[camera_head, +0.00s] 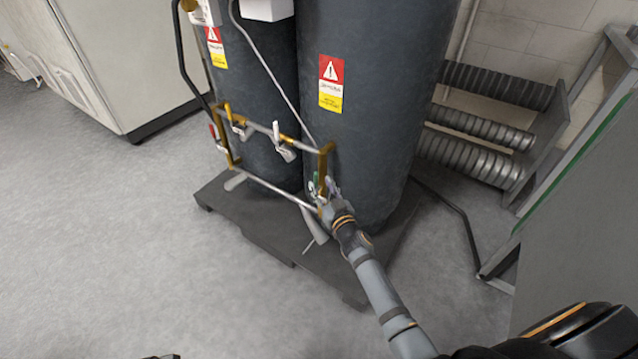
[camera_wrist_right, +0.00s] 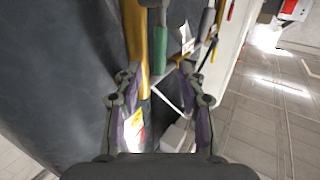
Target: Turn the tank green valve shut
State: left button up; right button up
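Two tall dark tanks (camera_head: 372,110) stand on a dark pallet, with a brass and silver pipe frame on their front. The green valve handle (camera_head: 312,188) is low on the frame's right side. In the right wrist view, the green handle (camera_wrist_right: 160,50) hangs beside a brass pipe, just beyond my fingertips. My right gripper (camera_head: 328,190) is at the green valve and partly hides it. In the right wrist view, my right gripper (camera_wrist_right: 159,74) has its fingers apart with nothing held between them. I cannot tell whether a finger touches the handle. My left gripper does not show.
A red-handled valve (camera_head: 213,132) and white-handled valves (camera_head: 284,150) sit on the same frame. The dark pallet (camera_head: 275,240) juts out below. Ribbed cylinders (camera_head: 480,120) and a grey panel (camera_head: 580,230) stand at right. The floor at left is clear.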

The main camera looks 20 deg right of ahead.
jog(key=shift+w+a, duration=0.1)
jog(key=shift+w, duration=1.15)
jog(key=shift+c, duration=0.3)
grip_shut()
